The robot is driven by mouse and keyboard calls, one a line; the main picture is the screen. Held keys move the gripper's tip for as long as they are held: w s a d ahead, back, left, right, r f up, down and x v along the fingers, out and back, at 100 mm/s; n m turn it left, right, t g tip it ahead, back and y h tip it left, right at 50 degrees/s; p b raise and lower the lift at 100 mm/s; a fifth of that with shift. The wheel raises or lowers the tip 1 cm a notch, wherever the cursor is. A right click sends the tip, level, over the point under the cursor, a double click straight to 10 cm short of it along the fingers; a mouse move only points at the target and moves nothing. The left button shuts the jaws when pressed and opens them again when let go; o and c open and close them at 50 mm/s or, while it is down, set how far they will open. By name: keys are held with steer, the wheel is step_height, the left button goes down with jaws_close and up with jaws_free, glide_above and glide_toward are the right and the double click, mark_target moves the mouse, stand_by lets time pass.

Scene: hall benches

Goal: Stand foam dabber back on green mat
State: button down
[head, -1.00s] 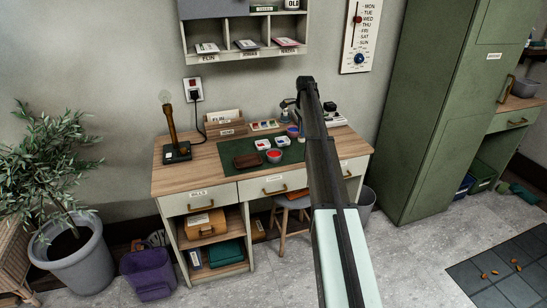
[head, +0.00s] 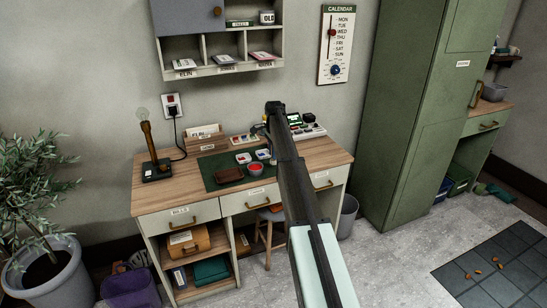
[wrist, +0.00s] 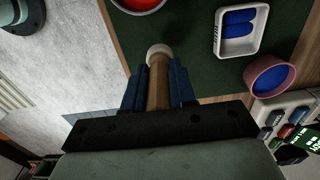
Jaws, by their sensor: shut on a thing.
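My gripper (wrist: 156,88) has its blue fingers shut on the tan handle of the foam dabber (wrist: 158,75). The dabber's pale round foam end points away from my palm, over the green mat (wrist: 203,65). I cannot tell whether the foam touches the mat. In the head view the mat (head: 212,160) lies on the wooden desk, and my arm hides the dabber and most of my gripper.
On the mat are a red-filled bowl (head: 255,169), white dishes (head: 243,157) and a brown item (head: 229,174). A pink bowl with blue inside (wrist: 270,75) sits near the dabber's right. A lamp (head: 152,150) stands at the left; devices (head: 305,128) stand at the right.

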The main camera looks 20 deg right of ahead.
steer(key=shift+f, duration=1.2)
steer(key=shift+f, duration=0.15)
steer(key=c, duration=0.9)
jaws_free()
steer(key=shift+r, duration=0.2)
step_height(320, 180, up, 12)
